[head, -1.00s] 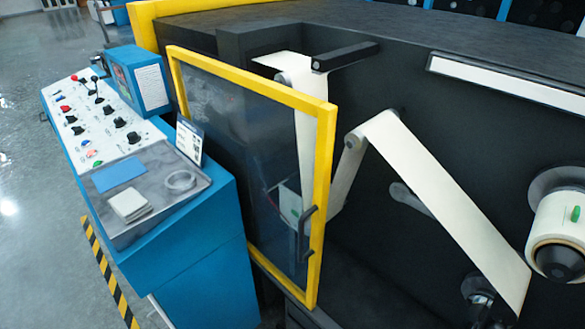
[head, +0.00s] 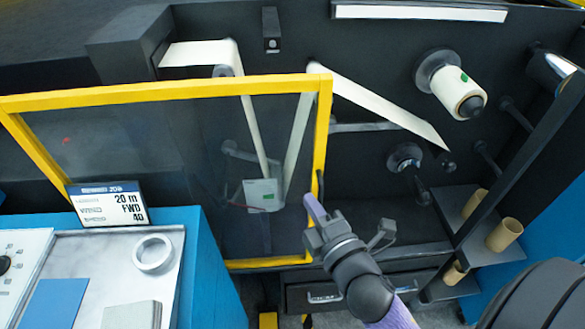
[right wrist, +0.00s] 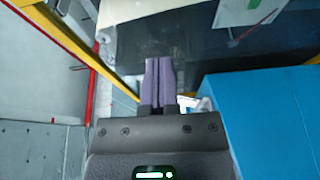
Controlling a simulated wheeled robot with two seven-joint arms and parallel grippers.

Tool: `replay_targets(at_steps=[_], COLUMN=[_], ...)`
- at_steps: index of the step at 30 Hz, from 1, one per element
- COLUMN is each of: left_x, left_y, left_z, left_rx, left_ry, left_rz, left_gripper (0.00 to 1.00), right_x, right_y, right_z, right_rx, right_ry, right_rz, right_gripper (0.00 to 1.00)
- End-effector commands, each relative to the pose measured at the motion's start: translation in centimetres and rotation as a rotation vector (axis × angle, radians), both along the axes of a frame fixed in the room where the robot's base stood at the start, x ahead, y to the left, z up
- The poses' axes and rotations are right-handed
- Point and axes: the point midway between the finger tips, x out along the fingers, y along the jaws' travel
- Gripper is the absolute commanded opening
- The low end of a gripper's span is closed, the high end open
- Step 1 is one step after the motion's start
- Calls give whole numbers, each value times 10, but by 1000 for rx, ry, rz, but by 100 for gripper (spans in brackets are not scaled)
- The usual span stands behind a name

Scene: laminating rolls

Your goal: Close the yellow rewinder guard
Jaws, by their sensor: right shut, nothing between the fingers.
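The yellow rewinder guard (head: 322,130) is a yellow frame around a clear, dark-tinted panel. In the head view it stands in front of the rollers on the left half of the machine. I cannot tell how large the gap behind its free edge is. Its dark handle (head: 319,188) is on the right post, partly hidden by my right gripper. My right gripper (head: 314,207) has purple fingers, shut and empty, beside the lower right post near the handle; contact is unclear. The shut fingers (right wrist: 158,82) also show in the right wrist view. My left gripper is out of view.
A blue console with a grey tray top (head: 180,260) stands at the lower left, with a display sign (head: 108,204) on it. A shelf with cardboard cores (head: 504,234) is at the right. A white roll (head: 455,90) sticks out from the machine face.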

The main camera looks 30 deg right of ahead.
Motion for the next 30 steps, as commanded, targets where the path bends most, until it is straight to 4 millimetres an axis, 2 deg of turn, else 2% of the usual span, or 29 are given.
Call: replay_targets(at_steps=[4, 7, 19, 24, 30], left_x=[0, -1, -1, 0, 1], left_y=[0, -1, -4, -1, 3], left_z=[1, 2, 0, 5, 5], left_rx=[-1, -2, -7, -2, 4], left_ry=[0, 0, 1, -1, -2], left_rz=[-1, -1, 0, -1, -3], left_gripper=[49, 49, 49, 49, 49], right_x=[4, 17, 104, 89, 85], right_y=[0, -1, -6, -32, -42], right_z=[7, 8, 7, 6, 6], right_rx=[-20, -19, -17, -18, -15], right_ry=[-17, -18, -16, -12, -13], right_rz=[0, 2, -1, 0, 0], right_gripper=[0, 0, 0, 0, 0])
